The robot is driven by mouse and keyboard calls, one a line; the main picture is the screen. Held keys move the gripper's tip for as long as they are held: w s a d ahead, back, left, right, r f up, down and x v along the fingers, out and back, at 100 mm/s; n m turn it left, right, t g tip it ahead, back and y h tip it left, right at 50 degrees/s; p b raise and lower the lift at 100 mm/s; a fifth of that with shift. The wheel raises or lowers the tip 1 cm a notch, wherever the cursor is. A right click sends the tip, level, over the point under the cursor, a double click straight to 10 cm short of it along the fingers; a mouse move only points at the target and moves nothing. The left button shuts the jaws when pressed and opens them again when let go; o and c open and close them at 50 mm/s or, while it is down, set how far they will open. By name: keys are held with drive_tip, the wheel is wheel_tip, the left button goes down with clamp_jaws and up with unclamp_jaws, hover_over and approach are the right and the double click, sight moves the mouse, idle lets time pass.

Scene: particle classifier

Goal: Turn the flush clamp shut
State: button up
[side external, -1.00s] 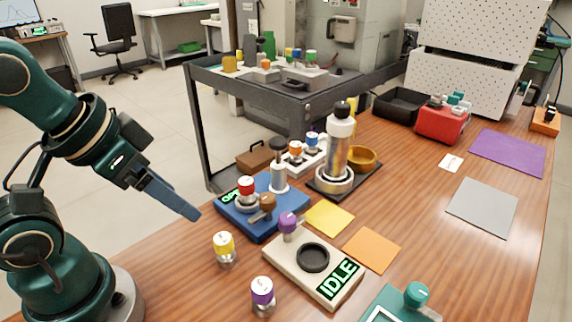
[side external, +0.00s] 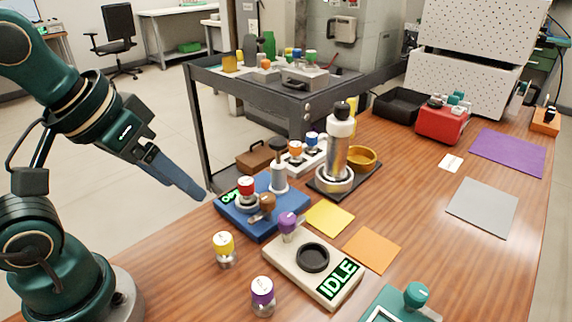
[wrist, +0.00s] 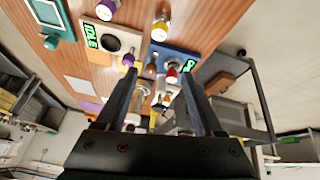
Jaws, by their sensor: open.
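The blue station (side external: 287,211) sits on the wooden table with a lit green display (side external: 230,197), partly hidden and seemingly reading OPEN. A brown clamp knob (side external: 267,201) is at its front, beside a red-capped vial (side external: 246,187) standing in the station. I take this brown knob to be the flush clamp. A black-topped plunger (side external: 278,160) rises behind. My gripper (side external: 197,193) is open and empty, in the air left of the station. In the wrist view, the blue station (wrist: 178,57) lies beyond the spread fingers (wrist: 157,76).
Yellow-capped (side external: 223,246) and purple-capped (side external: 262,293) vials stand on the near table. A cream station (side external: 283,262) with an IDLE display is right of them. A tall metal cylinder (side external: 337,153) stands behind. Yellow (side external: 329,218) and orange (side external: 371,249) mats lie flat.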

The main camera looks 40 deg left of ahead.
drive_tip(key=w+r+n+g, duration=0.1)
drive_tip(key=w+r+n, duration=0.2)
drive_tip(key=w, duration=0.2)
drive_tip(key=n+g, duration=0.4)
hover_over(267, 196)
wheel_tip(267, 196, down, 9)
drive_tip(key=shift+w, duration=0.15)
drive_tip(key=shift+g, duration=0.3)
drive_tip(key=shift+f, duration=2.85)
drive_tip(key=shift+c, duration=0.3)
clamp_jaws()
